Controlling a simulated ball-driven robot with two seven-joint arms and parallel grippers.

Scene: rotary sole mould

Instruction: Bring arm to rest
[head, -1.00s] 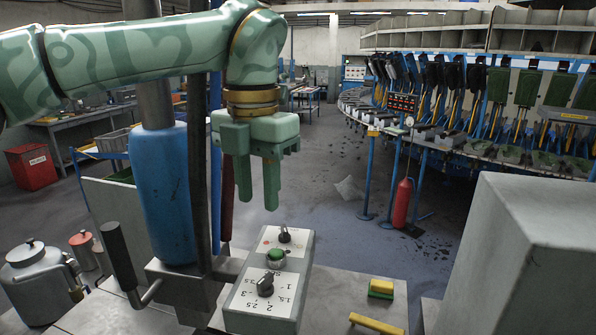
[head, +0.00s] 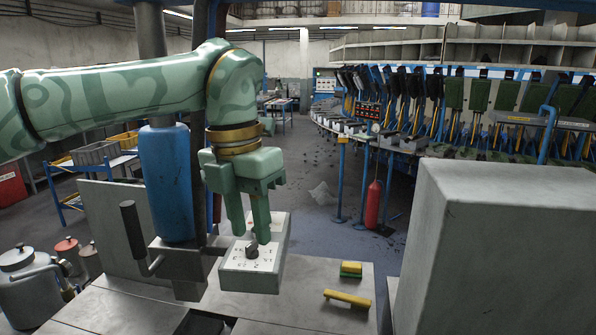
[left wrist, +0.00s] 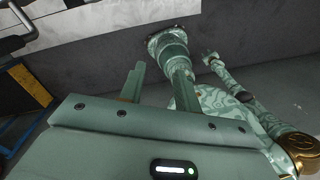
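My left arm reaches in from the left in the head view. Its gripper (head: 250,232) points down, with two green fingers apart and nothing visible between them. The fingers appear in front of and over the grey control box (head: 262,272), which carries a black knob (head: 252,251). I cannot tell whether a fingertip touches the box. In the left wrist view the two fingers (left wrist: 155,80) also stand apart, with parts of my own body beyond them. My right gripper is not in the head view.
A black-handled lever (head: 133,228) and a blue cylinder (head: 166,185) stand left of the gripper. A yellow-green block (head: 351,269) and a yellow bar (head: 347,299) lie on the bench (head: 290,318). A big grey cabinet (head: 500,240) blocks the right. Metal canisters (head: 25,285) stand lower left.

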